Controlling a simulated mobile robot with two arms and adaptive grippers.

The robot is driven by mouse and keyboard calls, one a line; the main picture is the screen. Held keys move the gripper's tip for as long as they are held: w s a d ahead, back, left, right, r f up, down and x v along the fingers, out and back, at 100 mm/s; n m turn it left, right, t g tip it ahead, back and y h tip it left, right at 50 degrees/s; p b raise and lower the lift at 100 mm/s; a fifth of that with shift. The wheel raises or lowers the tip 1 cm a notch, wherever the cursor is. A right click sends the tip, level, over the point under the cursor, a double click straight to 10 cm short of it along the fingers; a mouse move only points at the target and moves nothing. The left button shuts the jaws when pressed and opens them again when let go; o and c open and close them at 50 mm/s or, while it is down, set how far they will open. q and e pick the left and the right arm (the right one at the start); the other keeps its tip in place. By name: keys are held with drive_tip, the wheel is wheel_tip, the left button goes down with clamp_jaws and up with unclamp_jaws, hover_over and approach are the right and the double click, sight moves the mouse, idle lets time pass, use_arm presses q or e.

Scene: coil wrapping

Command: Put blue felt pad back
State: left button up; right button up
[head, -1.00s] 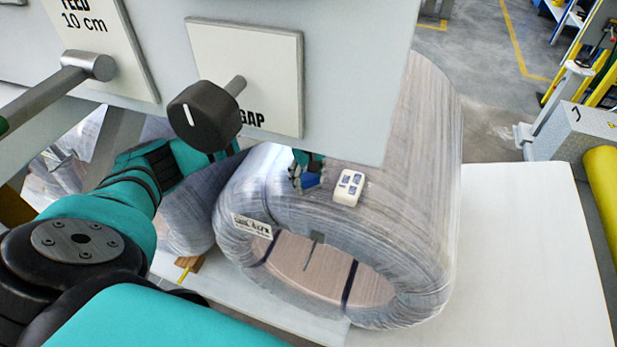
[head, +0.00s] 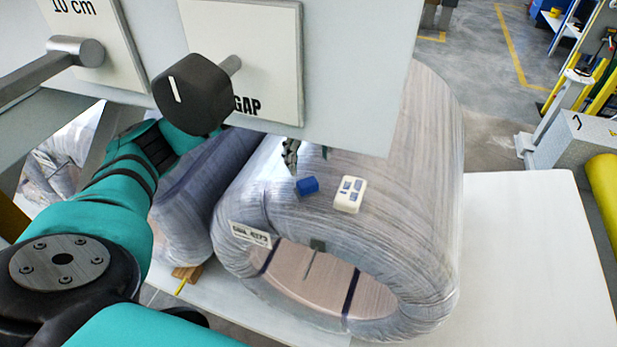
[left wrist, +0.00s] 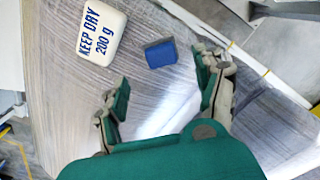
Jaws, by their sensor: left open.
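The blue felt pad (head: 308,186) is a small blue block lying on top of the wrapped coil (head: 420,150), just left of a white block. In the left wrist view the pad (left wrist: 160,53) lies beyond the fingertips, with nothing touching it. My left gripper (head: 291,160) is partly hidden behind the panel in the head view; its fingers show just behind the pad. In the left wrist view the left gripper (left wrist: 165,85) is open and empty. My right gripper is in neither view.
The white block (head: 349,194) reads "KEEP DRY 200 g" in the left wrist view. A grey panel with a black GAP knob (head: 190,93) overhangs the coil. A second wrapped coil (head: 185,200) stands close on the left. The white table (head: 530,240) is clear at right.

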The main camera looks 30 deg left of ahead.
use_arm(q)
drive_tip(key=shift+r, duration=1.45)
